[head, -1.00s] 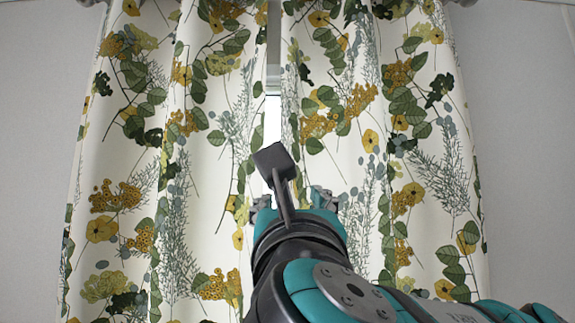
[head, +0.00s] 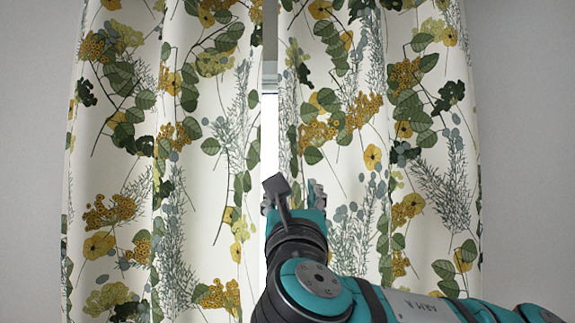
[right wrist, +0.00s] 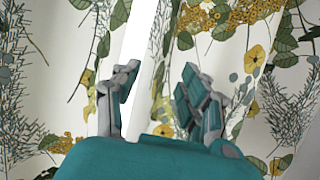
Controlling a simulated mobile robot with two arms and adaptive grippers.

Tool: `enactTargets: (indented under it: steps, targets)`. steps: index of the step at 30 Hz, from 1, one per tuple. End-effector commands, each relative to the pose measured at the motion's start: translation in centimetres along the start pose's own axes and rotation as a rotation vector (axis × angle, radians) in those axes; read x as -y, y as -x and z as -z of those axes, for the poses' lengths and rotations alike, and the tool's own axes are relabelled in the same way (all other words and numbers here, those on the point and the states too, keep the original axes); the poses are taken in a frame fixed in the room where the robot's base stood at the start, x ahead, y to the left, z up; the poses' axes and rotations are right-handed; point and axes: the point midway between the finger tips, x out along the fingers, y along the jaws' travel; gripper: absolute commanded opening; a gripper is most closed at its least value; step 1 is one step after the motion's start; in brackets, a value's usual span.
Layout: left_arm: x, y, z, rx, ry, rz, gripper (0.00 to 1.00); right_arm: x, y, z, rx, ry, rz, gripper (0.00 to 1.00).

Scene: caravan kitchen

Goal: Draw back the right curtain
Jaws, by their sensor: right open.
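The right curtain (head: 365,110) is white with green leaves and yellow flowers. It hangs in folds on the right side of the window in the head view. Its inner edge stands beside a narrow bright gap. My right gripper (head: 293,192) is in front of this inner edge, near the gap. In the right wrist view my right gripper (right wrist: 155,95) is open, with the gap and the right curtain (right wrist: 225,30) behind its fingers. I cannot tell whether a finger touches the cloth. My left gripper is not in view.
The left curtain (head: 165,130), in the same print, hangs on the left of the gap. The bright window strip (head: 269,130) shows between the two curtains. Plain grey wall (head: 525,130) lies to the right, and more wall (head: 30,140) to the left.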

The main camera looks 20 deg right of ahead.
Motion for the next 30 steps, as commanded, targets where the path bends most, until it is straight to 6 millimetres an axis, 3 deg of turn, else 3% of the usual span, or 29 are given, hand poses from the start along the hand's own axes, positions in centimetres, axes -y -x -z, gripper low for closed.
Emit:
enactTargets:
  steps: [3,9,21,30]
  targets:
    - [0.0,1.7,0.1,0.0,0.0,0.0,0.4,0.0,-2.5,-0.4,-0.001,0.001,0.002,0.44]
    - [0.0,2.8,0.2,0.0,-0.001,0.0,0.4,0.0,-4.8,-0.2,0.0,0.0,0.0,0.44]
    - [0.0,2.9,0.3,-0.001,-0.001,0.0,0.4,0.0,-5.4,0.0,0.001,0.0,0.0,0.44]
    - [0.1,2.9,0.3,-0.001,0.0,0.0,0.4,0.0,-5.3,0.0,0.001,0.0,0.0,0.05]
